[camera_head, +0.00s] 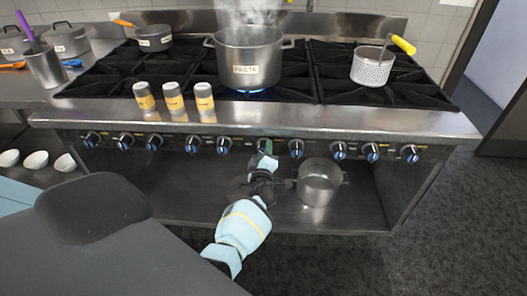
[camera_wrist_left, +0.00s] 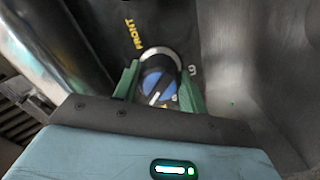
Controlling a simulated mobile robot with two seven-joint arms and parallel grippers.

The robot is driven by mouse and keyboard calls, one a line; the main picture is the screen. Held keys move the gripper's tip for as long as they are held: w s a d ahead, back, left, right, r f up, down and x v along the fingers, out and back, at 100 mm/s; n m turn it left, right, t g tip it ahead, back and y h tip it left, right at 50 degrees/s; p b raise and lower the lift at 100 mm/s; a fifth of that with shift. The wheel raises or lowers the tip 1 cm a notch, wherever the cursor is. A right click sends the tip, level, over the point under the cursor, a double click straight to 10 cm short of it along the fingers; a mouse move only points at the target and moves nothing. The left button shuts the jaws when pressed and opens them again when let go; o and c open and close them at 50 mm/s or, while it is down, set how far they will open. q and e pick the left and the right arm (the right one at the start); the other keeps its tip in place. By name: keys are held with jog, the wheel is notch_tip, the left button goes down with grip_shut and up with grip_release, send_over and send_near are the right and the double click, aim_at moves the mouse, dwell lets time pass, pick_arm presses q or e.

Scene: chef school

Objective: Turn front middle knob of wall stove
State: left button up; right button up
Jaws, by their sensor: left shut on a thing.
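The wall stove (camera_head: 300,124) has a row of black knobs with blue faces along its front panel. My left gripper (camera_head: 265,157) is at the middle of that row and covers most of the knob there. In the left wrist view the knob (camera_wrist_left: 158,85) sits between the green fingers of my left gripper (camera_wrist_left: 158,88), one on each side, and the gripper is shut on it. The knob's pale pointer line is tilted. The yellow word FRONT is printed beside it. My right gripper is not in view.
A steaming pot labelled PASTA (camera_head: 248,58) stands over a blue flame. Three spice jars (camera_head: 173,96) stand on the front ledge. A strainer (camera_head: 371,68) is on the right burners. A metal pot (camera_head: 319,184) sits on the shelf below, close to my left gripper.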

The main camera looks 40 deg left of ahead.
pick_arm(q)
jog(key=shift+r+m, duration=0.1)
jog(key=shift+m, duration=0.4)
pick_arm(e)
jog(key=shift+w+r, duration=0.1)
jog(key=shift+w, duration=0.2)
pick_arm(q)
jog(key=o, duration=1)
jog(key=shift+c, duration=0.2)
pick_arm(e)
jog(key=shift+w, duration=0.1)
pick_arm(q)
jog(key=shift+s, duration=0.1)
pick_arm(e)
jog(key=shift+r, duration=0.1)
pick_arm(q)
jog(key=p+v, duration=0.1)
jog(key=v, duration=0.6)
jog(key=shift+s+d+p, duration=0.2)
jog(key=shift+d+p, duration=0.05)
jog(key=shift+p, duration=0.05)
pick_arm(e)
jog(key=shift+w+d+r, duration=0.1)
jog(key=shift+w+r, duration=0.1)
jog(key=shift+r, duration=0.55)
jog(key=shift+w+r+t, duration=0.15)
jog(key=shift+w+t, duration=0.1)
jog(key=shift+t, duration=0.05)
